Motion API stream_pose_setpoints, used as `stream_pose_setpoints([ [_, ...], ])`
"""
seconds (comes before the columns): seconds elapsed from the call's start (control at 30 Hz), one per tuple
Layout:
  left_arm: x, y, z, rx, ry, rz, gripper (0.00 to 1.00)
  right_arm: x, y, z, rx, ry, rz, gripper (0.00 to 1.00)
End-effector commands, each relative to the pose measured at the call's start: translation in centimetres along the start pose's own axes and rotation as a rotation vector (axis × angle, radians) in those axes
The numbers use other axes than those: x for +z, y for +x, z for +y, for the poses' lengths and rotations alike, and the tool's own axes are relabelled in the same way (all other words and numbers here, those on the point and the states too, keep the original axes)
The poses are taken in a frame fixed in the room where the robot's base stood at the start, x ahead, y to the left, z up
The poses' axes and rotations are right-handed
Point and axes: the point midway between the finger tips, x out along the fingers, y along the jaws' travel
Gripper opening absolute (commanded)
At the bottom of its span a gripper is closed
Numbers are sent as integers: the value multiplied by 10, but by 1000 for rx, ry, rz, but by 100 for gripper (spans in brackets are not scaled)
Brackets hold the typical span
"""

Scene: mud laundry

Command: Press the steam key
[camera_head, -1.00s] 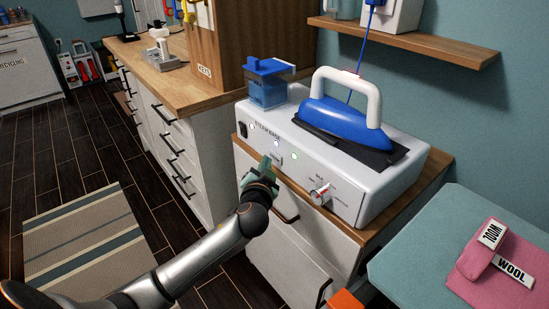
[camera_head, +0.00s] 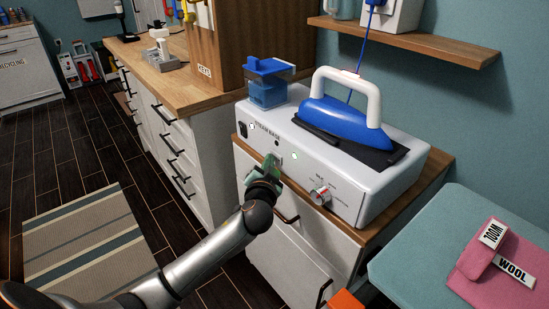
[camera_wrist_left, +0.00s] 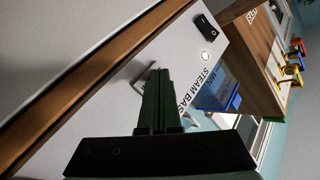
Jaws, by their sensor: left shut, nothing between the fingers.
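The white steam base (camera_head: 390,190) stands on a wood-topped cabinet, its front panel facing me. A blue iron (camera_head: 345,122) with a white handle rests on its dark top pad. My left gripper (camera_head: 271,161) is shut and empty, with its tips at the front panel, left of the green light (camera_head: 295,156). In the left wrist view, the shut fingers (camera_wrist_left: 158,75) point at the panel and partly cover a pale key (camera_wrist_left: 141,72). I cannot tell whether the tips touch it. My right gripper is out of view.
A blue water tank (camera_head: 268,88) sits at the base's left end. A red-marked dial (camera_head: 320,195) is right of the gripper, and a black switch (camera_wrist_left: 206,27) shows in the left wrist view. A pink wool cloth (camera_head: 495,260) lies on the teal board (camera_head: 425,225).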

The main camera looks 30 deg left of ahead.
Motion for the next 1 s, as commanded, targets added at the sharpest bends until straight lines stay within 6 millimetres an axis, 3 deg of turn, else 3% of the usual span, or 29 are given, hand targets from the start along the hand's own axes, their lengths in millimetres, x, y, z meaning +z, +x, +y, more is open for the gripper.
stream_pose_setpoints([
  [0.6,6,-9,-7,0,1,0,0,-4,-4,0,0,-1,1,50],
  [1.0,25,-36,-27,0,1,-1,0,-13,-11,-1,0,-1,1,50],
])
